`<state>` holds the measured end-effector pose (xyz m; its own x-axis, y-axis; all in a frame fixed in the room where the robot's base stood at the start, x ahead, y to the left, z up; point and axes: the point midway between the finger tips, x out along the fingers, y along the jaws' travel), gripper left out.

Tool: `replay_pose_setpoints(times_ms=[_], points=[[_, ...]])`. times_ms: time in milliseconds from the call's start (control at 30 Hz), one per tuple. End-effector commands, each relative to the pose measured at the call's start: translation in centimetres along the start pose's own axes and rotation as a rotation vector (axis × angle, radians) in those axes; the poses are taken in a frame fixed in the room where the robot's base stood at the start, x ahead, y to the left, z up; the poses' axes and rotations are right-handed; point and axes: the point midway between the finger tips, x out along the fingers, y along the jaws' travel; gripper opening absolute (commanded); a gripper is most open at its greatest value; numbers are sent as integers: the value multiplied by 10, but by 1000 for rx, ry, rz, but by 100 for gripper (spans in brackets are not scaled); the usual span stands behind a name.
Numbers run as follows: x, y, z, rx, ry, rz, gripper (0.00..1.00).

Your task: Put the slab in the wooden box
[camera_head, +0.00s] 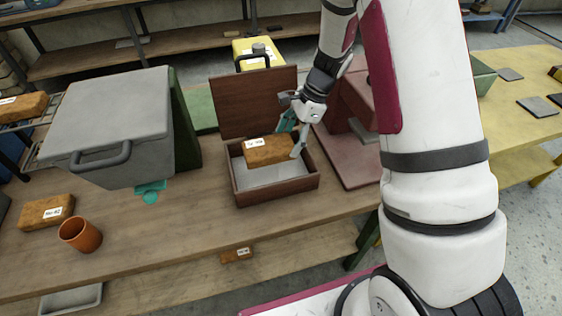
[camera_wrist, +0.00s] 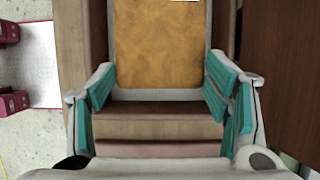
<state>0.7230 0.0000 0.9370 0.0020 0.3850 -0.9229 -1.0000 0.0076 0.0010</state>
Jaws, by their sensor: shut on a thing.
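My gripper (camera_head: 293,140) is shut on an orange-brown slab (camera_head: 268,151) with a white label at one corner. The slab is over the opening of the wooden box (camera_head: 280,192), roughly level, and hides part of its inside. In the head view I cannot tell exactly how far its underside is above the pale box floor. The box is dark reddish brown, and its lid (camera_head: 250,104) stands open at the back. In the wrist view the slab (camera_wrist: 160,50) lies between my teal-padded fingers.
A grey lidded case (camera_head: 115,120) stands left of the box on the wooden table (camera_head: 170,215). A similar slab (camera_head: 45,211) and an orange cup (camera_head: 80,234) are at the left. A reddish case (camera_head: 350,100) is close on the right. A yellow container (camera_head: 258,52) is behind.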

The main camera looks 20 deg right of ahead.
Motion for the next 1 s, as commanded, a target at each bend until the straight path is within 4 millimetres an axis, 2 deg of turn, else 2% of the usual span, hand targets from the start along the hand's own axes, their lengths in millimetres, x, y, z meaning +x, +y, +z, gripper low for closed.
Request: replay_pose_setpoints(times_ms=[133, 367, 600, 967, 1000], points=[[23, 1, -10, -2, 0, 4, 27], [38, 0, -16, -7, -1, 3, 27], [66, 0, -27, -6, 0, 3, 27], [70, -1, -29, -8, 0, 2, 27], [70, 0, -29, -8, 0, 2, 77]])
